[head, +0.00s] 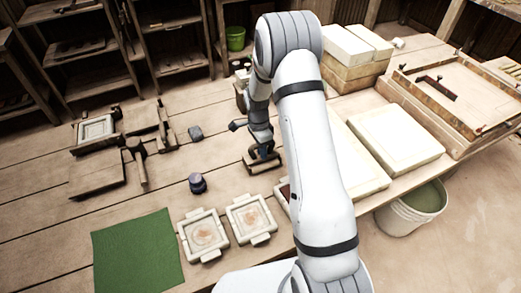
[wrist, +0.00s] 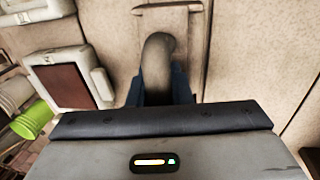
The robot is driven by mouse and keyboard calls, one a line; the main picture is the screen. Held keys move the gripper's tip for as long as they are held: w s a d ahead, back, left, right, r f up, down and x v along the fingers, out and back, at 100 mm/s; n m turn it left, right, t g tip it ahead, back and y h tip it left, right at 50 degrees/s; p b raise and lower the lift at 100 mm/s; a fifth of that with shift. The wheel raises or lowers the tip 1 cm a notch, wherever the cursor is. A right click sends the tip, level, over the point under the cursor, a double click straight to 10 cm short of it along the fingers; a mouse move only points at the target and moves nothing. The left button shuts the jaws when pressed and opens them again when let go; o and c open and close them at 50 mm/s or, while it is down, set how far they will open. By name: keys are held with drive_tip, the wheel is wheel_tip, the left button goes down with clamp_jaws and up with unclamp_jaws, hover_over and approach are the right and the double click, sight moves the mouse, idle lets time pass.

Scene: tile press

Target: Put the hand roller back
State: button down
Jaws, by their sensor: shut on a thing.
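My gripper (wrist: 158,98) is shut on the grey, rounded handle of the hand roller (wrist: 158,60), which stands up between the blue fingers in the wrist view. The rest of the roller is hidden under the handle and fingers. A tan wooden piece (wrist: 182,22), perhaps its rest, lies just beyond the handle. In the head view my gripper (head: 266,150) points down at a small wooden frame (head: 250,163) on the table. I cannot tell whether the roller touches this frame. The arm partly covers that area.
Two white moulds (head: 203,236) (head: 251,218) and a green mat (head: 137,255) lie at the front. A dark jar (head: 198,184) and a grey block (head: 195,133) stand left of my gripper. White slabs (head: 395,138) lie to the right. Bare planks show between them.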

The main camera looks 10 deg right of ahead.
drive_tip(key=c, duration=1.2)
unclamp_jaws()
drive_tip(key=shift+c, duration=0.2)
drive_tip(key=shift+s, duration=0.1)
drive_tip(key=r, duration=0.3)
drive_tip(key=w+r+b, duration=0.1)
drive_tip(key=r, duration=0.3)
drive_tip(key=shift+w+a, duration=0.15)
drive_tip(key=shift+w, duration=0.05)
drive_tip(key=shift+r, duration=0.7)
drive_tip(key=s+r+n+t, duration=0.3)
drive_tip(key=s+r+n, duration=0.5)
drive_tip(key=s+r, duration=0.6)
drive_tip(key=s+r+n+t, duration=0.1)
drive_tip(key=s+r+n, duration=0.1)
drive_tip(key=s+n, duration=0.2)
drive_tip(key=s+r+n+t, duration=0.1)
drive_tip(key=s+r+n, duration=0.2)
drive_tip(key=s, duration=0.6)
drive_tip(key=shift+s+n, duration=0.3)
drive_tip(key=shift+n, duration=0.1)
